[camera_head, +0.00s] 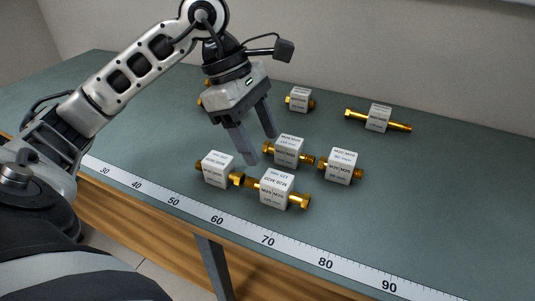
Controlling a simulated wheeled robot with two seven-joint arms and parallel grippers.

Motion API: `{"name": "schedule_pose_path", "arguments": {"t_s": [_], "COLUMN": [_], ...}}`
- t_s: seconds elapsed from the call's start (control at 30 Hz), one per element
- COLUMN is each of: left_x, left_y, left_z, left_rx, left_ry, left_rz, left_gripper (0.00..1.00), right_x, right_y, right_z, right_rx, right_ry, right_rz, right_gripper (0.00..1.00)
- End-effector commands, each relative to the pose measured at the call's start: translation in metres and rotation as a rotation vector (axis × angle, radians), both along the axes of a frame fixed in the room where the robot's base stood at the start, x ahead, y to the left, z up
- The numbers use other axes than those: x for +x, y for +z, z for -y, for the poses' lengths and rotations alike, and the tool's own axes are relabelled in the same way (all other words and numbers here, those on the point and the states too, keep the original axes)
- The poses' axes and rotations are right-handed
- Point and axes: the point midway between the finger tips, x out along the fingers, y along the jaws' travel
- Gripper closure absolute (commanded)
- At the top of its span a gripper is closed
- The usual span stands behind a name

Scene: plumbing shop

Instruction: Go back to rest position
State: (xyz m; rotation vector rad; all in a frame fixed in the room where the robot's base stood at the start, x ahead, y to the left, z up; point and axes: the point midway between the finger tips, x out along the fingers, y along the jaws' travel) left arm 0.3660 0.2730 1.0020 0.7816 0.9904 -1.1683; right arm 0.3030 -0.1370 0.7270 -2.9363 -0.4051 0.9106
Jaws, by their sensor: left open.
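My left gripper (256,147) comes in from the left and hangs over the bench with its two grey fingers apart and nothing between them. Its fingertips are close behind a cluster of brass fittings with white labelled blocks. In that cluster are a front-left fitting (217,169), a front fitting (277,188), a middle fitting (289,150) and a right fitting (341,165). I cannot tell whether a fingertip touches any of them. My right gripper is not in view.
The green bench top (450,210) has a white measuring strip (245,233) along its front edge. Farther back lie a small fitting (299,99) and a long fitting (378,117). Brass parts behind my gripper are mostly hidden. A pale wall (400,50) stands behind. The bench's right side is clear.

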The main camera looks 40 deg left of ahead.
Motion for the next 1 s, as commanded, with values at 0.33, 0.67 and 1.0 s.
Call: {"name": "schedule_pose_path", "arguments": {"t_s": [0.33,0.67,1.0], "left_x": [-0.001,-0.001,-0.001], "left_y": [0.006,0.007,0.065], "left_z": [-0.003,-0.003,-0.003], "left_rx": [0.0,0.0,0.0], "left_ry": [0.001,0.001,0.001], "left_rz": [0.0,0.0,0.0], "left_gripper": [0.4,0.4,0.4], "right_x": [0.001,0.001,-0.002], "right_y": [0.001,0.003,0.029], "right_z": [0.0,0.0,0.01], "right_rx": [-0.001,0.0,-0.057], "right_ry": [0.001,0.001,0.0], "right_rz": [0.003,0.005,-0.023], "right_gripper": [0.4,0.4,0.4]}}
